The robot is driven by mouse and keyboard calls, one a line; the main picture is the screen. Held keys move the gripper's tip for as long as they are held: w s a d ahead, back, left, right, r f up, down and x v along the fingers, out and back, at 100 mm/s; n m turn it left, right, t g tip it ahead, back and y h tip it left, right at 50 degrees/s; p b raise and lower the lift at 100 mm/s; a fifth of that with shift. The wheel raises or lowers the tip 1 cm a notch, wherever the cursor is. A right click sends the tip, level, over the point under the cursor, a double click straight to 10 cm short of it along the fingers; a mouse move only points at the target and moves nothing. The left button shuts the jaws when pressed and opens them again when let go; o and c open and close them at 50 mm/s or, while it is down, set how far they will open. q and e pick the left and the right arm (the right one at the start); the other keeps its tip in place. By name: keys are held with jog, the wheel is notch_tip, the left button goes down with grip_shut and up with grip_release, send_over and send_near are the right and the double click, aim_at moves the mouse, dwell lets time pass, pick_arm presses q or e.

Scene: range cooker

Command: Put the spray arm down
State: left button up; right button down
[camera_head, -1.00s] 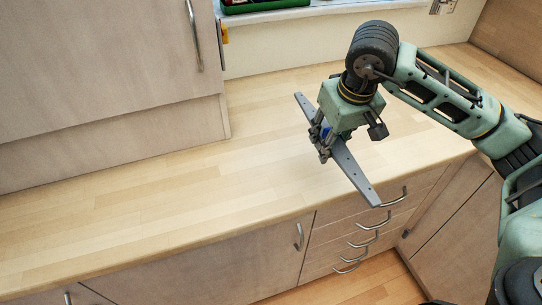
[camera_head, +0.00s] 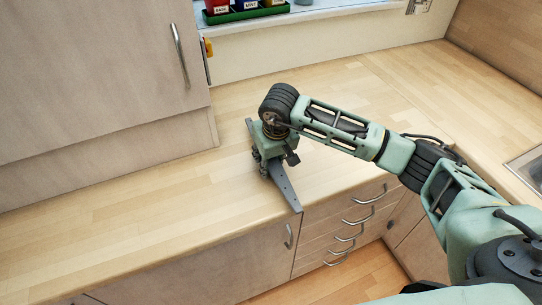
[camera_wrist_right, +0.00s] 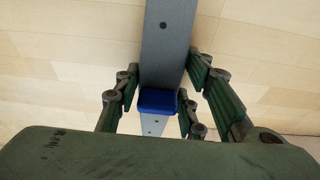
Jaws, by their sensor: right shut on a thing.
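The spray arm is a long flat grey bar (camera_head: 284,187) with small holes along it, low over or on the wooden worktop; I cannot tell whether it touches. One end points to the worktop's front edge. My right gripper (camera_head: 262,170) is shut on it near its middle, pointing down. In the right wrist view the spray arm (camera_wrist_right: 168,40) runs between the fingers of my right gripper (camera_wrist_right: 165,95), with a blue block (camera_wrist_right: 158,101) at its middle. My left gripper is not in view.
The wooden worktop (camera_head: 130,205) is clear to the left and behind. A wall cupboard (camera_head: 90,80) hangs at the left. A green tray (camera_head: 245,12) with pots stands on the windowsill. Drawers (camera_head: 345,225) lie below the front edge, and a sink (camera_head: 530,165) is at the right.

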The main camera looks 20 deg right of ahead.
jog(key=shift+f+b, duration=0.35)
jog(key=c, duration=1.1)
grip_release()
jog(key=shift+r, duration=0.1)
